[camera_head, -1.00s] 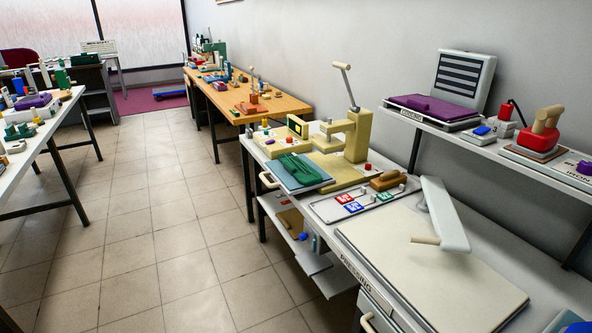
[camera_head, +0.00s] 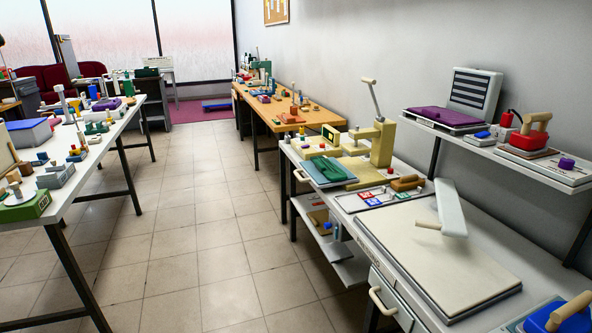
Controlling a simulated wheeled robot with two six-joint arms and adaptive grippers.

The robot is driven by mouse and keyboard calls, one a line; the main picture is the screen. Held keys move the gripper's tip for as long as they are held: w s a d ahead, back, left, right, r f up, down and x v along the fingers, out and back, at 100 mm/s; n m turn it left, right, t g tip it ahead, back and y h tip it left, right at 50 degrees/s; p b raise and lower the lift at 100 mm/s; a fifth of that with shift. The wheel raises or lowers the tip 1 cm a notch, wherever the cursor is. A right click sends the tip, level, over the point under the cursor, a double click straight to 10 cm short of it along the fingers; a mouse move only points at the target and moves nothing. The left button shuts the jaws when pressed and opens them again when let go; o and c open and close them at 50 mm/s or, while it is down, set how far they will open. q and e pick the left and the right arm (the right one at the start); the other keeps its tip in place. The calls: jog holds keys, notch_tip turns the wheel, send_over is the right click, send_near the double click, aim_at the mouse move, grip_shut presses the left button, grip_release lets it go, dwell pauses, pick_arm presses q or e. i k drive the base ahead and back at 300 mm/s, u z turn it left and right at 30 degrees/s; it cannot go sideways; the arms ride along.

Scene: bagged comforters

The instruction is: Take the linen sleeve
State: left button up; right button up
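I cannot pick out a linen sleeve for certain in the head view. A flat cream pad (camera_head: 430,255) lies on the near right bench, with a white press arm (camera_head: 450,208) raised over it. Folded green cloth (camera_head: 330,168) lies on a blue board beside a cream press (camera_head: 378,145). Folded purple cloth (camera_head: 445,116) lies on the wall shelf. Neither of my grippers is in view.
The near white bench (camera_head: 545,262) runs along the right wall, with a wooden bench (camera_head: 272,105) beyond it. A cluttered white table (camera_head: 75,185) stands at the left. The tiled floor (camera_head: 195,245) between them is clear.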

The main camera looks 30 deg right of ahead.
aim_at(332, 172)
jog(key=u, duration=0.3)
jog(key=i, duration=1.1)
jog(key=z, duration=0.4)
jog(key=i, duration=0.8)
jog(key=z, duration=0.8)
